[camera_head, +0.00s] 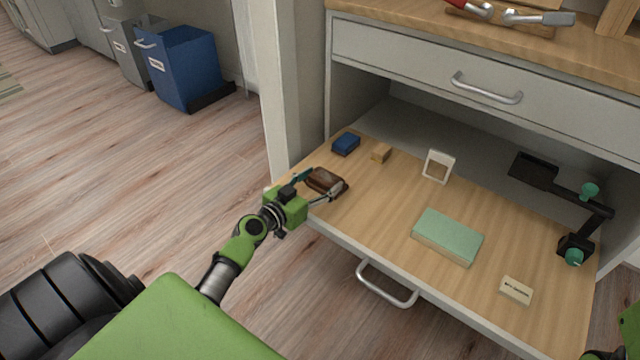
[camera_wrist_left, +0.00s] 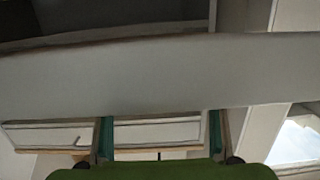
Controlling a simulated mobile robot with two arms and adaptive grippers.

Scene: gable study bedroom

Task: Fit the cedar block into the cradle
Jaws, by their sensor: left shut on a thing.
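My left gripper (camera_head: 323,186) is shut on a reddish-brown block (camera_head: 326,179), which I take to be the cedar block, at the left front corner of the pulled-out wooden shelf (camera_head: 385,215). Whether the block touches the shelf is unclear. In the left wrist view the teal fingertips (camera_wrist_left: 160,135) stand apart; a broad grey band crosses above them, and I cannot make out the block there. A black fixture with teal knobs (camera_head: 597,210) lies at the right of the shelf; I cannot tell whether it is the cradle. Only an edge of my right arm shows at bottom right.
On the shelf are a blue box (camera_head: 346,143), a small wooden block (camera_head: 381,153), a white square frame (camera_head: 438,166), a green book-like box (camera_head: 447,237) and a labelled cream block (camera_head: 516,290). A drawer (camera_head: 440,70) overhangs the back. Bare wood lies between the objects.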

